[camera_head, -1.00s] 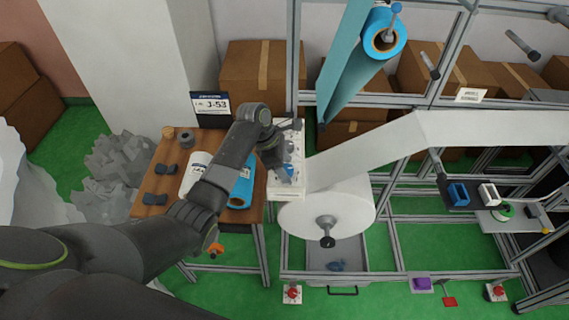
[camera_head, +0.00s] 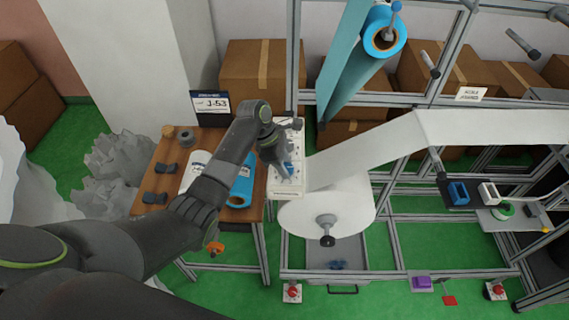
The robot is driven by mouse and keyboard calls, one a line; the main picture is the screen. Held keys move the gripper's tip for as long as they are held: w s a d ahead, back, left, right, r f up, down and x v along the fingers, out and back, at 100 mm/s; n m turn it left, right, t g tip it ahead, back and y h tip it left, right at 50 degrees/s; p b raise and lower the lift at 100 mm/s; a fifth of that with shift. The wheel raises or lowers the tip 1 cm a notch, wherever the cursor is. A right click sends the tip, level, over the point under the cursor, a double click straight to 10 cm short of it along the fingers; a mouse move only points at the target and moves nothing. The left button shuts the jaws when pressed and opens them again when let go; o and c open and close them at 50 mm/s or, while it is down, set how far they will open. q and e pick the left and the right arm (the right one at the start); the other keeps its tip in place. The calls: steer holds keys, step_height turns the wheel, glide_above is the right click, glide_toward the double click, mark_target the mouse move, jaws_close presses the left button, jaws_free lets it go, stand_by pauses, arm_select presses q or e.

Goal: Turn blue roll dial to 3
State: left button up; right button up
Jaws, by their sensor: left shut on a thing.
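The blue roll dial (camera_head: 288,168) sits on a white control panel (camera_head: 288,187) at the left end of the machine frame. My left arm reaches in from the left, and my left gripper (camera_head: 284,165) is at the dial, shut on it. The wrist hides much of the dial and the upper left of the panel, so the number it points to cannot be read. My right gripper is not in view.
A wooden table (camera_head: 150,207) with a blue roll (camera_head: 242,187) and a white roll (camera_head: 193,170) stands left of the panel. A large white roll (camera_head: 300,217) hangs just right of it. A blue roll (camera_head: 384,32) hangs above.

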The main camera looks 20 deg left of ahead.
arm_select(q)
steer(key=m, duration=0.2)
steer(key=m+g, duration=0.1)
steer(key=m, duration=0.1)
steer(key=shift+w+r+g, duration=0.1)
steer(key=shift+w+g, duration=0.05)
steer(key=shift+g, duration=0.15)
steer(key=m, duration=0.2)
steer(key=m+g+y, duration=0.1)
steer(key=m, duration=0.1)
steer(key=shift+w+m+g, duration=0.1)
steer(key=shift+m+g, duration=0.2)
steer(key=m+g+b, duration=0.1)
steer(key=m, duration=0.2)
steer(key=shift+w+d+m+y, duration=0.1)
steer(key=shift+d+m+y, duration=0.05)
steer(key=shift+m+y, duration=0.2)
steer(key=m+y, duration=0.1)
steer(key=m, duration=0.2)
steer(key=shift+d+m+g+b, duration=0.1)
steer(key=shift+m+g+b, duration=0.25)
steer(key=shift+g, duration=0.05)
steer(key=m+y, duration=0.1)
steer(key=m, duration=0.2)
steer(key=shift+y, duration=0.35)
steer(key=shift+d+m+y, duration=0.1)
steer(key=shift+m+y, duration=0.5)
steer(key=shift+m, duration=1.1)
steer(key=o, duration=1)
